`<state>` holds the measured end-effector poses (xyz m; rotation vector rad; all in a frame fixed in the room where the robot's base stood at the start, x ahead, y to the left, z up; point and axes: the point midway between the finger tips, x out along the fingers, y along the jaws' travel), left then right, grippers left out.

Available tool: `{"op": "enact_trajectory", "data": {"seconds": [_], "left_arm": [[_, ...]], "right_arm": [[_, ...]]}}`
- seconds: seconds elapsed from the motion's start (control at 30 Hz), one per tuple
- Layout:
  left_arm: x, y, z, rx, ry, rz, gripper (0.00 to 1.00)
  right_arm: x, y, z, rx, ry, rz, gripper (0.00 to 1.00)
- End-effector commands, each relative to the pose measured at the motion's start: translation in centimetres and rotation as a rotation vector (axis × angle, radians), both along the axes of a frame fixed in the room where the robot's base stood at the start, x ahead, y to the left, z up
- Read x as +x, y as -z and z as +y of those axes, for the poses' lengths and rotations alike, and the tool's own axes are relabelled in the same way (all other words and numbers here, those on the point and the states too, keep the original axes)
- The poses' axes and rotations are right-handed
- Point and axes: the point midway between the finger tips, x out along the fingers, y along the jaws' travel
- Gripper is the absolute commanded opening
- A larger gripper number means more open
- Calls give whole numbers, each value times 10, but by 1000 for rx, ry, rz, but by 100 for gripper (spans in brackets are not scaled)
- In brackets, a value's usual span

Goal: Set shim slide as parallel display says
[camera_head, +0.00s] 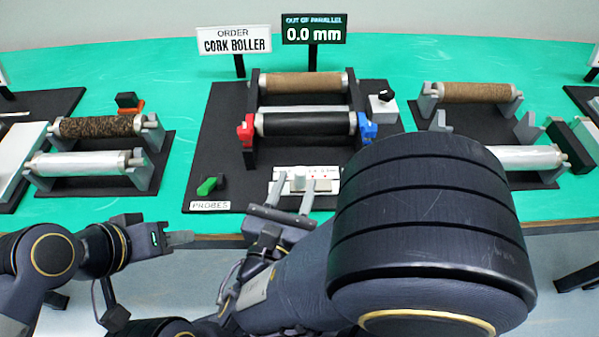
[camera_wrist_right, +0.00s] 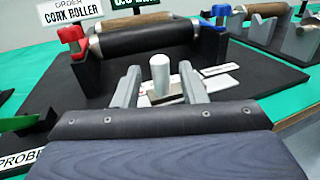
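The parallel display (camera_head: 314,29) reads "OUT OF PARALLEL 0.0 mm". The shim slide is a white, marked strip (camera_head: 326,182) with a pale upright knob (camera_head: 299,181) at the front of the black conveyor board. My right gripper (camera_head: 292,195) is open, with one finger on each side of the knob. In the right wrist view the knob (camera_wrist_right: 160,73) stands between the fingers (camera_wrist_right: 160,90), with gaps visible on both sides. My left gripper (camera_head: 178,238) is at the table's front edge, left of the board, with no object seen in it; its opening is unclear.
Above the slide are a black roller (camera_head: 305,123) with red (camera_head: 245,129) and blue (camera_head: 368,127) end pieces and a cork roller (camera_head: 300,83). A green probe lever (camera_head: 207,186) is at left, a dark-knobbed switch (camera_head: 383,103) at right. The order sign (camera_head: 234,40) says "CORK ROLLER".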

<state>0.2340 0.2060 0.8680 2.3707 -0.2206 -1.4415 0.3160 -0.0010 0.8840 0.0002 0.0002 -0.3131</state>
Motion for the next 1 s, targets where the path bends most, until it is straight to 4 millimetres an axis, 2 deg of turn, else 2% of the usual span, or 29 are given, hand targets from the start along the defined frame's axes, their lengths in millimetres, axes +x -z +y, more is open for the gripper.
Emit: {"op": "enact_trajectory", "data": {"seconds": [0.1,0.3,1.0], "left_arm": [[0,0,0,0,0,0,36],[0,0,0,0,0,0,36],[0,0,0,0,0,0,36]], "right_arm": [[-20,0,7,0,-4,-1,38],[-38,0,12,-1,-1,-1,38],[-39,0,13,-1,0,0,38]]}}
